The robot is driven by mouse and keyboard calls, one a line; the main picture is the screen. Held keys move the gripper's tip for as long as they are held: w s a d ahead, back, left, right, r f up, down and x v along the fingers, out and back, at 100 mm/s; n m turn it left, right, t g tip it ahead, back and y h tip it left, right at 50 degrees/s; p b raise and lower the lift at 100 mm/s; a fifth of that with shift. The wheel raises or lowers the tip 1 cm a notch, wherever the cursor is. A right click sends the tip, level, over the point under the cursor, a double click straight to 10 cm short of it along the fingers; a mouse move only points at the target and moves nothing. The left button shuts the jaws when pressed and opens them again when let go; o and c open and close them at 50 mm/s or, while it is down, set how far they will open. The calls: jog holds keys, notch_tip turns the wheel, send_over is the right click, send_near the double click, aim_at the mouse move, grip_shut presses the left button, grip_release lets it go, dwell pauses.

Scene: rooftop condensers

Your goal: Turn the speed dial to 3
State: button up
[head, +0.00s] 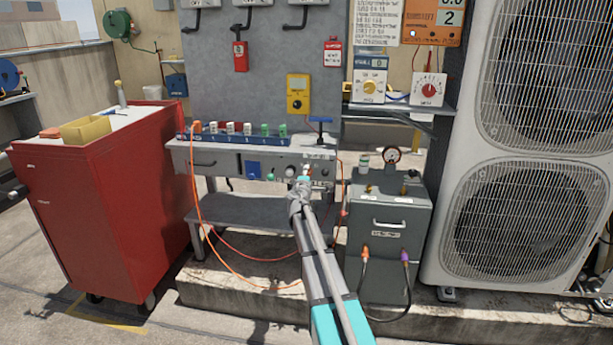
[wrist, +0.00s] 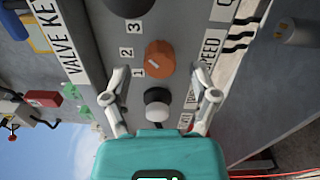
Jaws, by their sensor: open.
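The orange speed dial (wrist: 160,60) is on the grey panel in the wrist view, with the numbers 1, 2 and 3 along its left side and a SPEED label (wrist: 210,55) to its right. I cannot clearly tell which number it points to. My gripper (wrist: 162,98) is open, its two fingers spread on either side of a white-tipped black knob (wrist: 157,105) just below the dial in the picture. The fingertips are short of the dial and hold nothing. In the head view my gripper (head: 303,182) is at the bench's front panel (head: 222,162) and hides part of it.
A grey machine with a gauge (head: 390,210) stands right of the bench. A red cabinet (head: 100,215) stands at left and a large fan unit (head: 455,140) at right. Orange hose (head: 200,225) hangs before the bench. A dark round knob (wrist: 130,5) is at the wrist view's top.

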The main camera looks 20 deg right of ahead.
jog(key=v, duration=1)
jog(key=shift+s+a, duration=0.3)
jog(key=s+a+f+m+g+y, duration=0.1)
jog(key=s+a+f+m+g, duration=0.2)
jog(key=s+f+m+g, duration=0.4)
jog(key=s+a+f+m+g+y, duration=0.1)
jog(key=s+a+f+m+g, duration=0.15)
jog(key=s+f, duration=0.45)
jog(key=s+a+f+m+g+y+p, duration=0.25)
jog(key=s+a+g+y, duration=0.45)
jog(key=s+a, duration=1)
notch_tip(320, 180, up, 37)
jog(key=t+y+p, duration=0.1)
jog(key=p, duration=3.5)
jog(key=shift+d+f, duration=0.25)
jog(key=shift+d, duration=0.05)
jog(key=shift+s+t, duration=0.15)
jog(key=shift+t, duration=0.1)
jog(key=shift+c, duration=0.3)
